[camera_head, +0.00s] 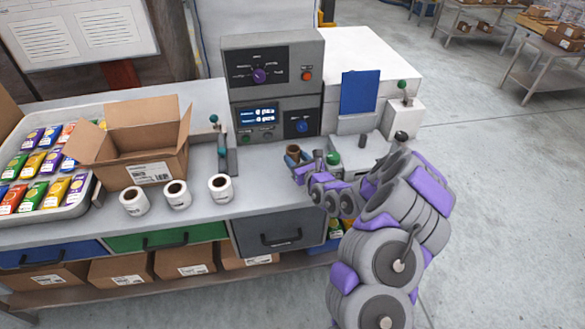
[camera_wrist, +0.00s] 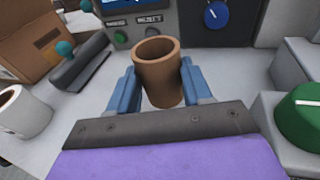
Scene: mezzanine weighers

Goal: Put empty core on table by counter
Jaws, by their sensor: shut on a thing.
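The empty core is a hollow brown cardboard tube (camera_wrist: 158,80), upright between the blue fingers of my gripper (camera_wrist: 160,88) in the wrist view. In the head view the core (camera_head: 293,151) shows in front of the counter machine (camera_head: 273,85). My gripper (camera_head: 300,168) is shut on the core, at the right part of the work table (camera_head: 212,205). I cannot tell whether the core's bottom touches the table top, as the gripper hides it.
Three white label rolls (camera_head: 177,195) stand left along the front edge. An open cardboard box (camera_head: 145,150) and a tray of colourful packets (camera_head: 80,210) are farther left. A green knob (camera_wrist: 300,118) is close on the gripper's right. Table top between the rolls and gripper is clear.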

